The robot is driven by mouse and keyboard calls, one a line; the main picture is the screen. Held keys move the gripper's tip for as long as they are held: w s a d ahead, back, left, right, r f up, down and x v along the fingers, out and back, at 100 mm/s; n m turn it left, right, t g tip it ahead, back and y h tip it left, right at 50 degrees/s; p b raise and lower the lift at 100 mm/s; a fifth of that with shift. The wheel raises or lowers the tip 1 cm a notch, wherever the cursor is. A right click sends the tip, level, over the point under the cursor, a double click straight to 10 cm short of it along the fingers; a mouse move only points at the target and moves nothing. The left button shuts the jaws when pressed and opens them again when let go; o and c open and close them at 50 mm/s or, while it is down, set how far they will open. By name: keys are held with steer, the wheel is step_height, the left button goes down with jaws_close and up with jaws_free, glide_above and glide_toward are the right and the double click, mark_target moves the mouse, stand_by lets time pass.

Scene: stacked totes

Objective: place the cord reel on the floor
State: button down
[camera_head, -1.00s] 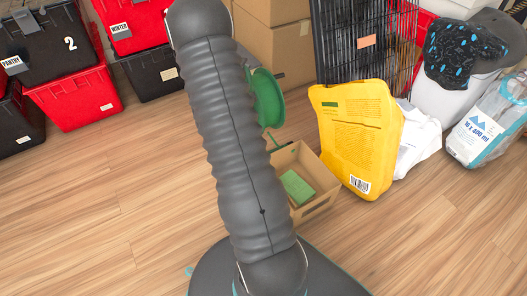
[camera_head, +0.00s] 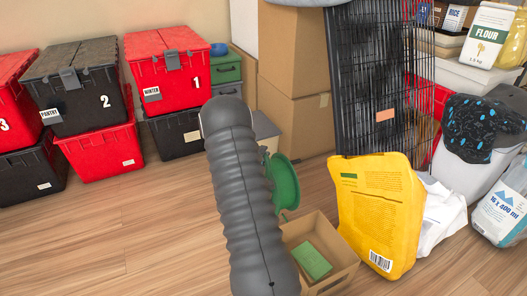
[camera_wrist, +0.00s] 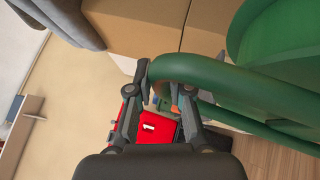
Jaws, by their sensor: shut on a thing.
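The green cord reel (camera_head: 284,184) shows in the head view just right of my arm, which hides part of it. In the wrist view the reel (camera_wrist: 265,90) fills the upper right, with its green tube frame crossing between my fingers. My gripper (camera_wrist: 162,82) is shut on that frame. The reel appears to be held above the wood floor (camera_head: 150,235); its exact height is hard to tell. In the head view my gripper is hidden behind my arm.
An open cardboard box (camera_head: 341,267) with a green block stands right of my arm, beside a yellow bag (camera_head: 378,215). Red and black totes (camera_head: 95,140) are stacked at the back left. Tall cardboard boxes (camera_head: 292,95) and a black wire crate (camera_head: 372,80) stand behind. Floor at left is clear.

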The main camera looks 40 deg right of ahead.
steer(key=shift+f, duration=0.9)
steer(key=c, duration=1.5)
jaws_free()
steer(key=shift+f, duration=0.25)
steer(key=o, duration=0.4)
steer(key=shift+r, duration=0.1)
steer(key=shift+a, duration=0.15)
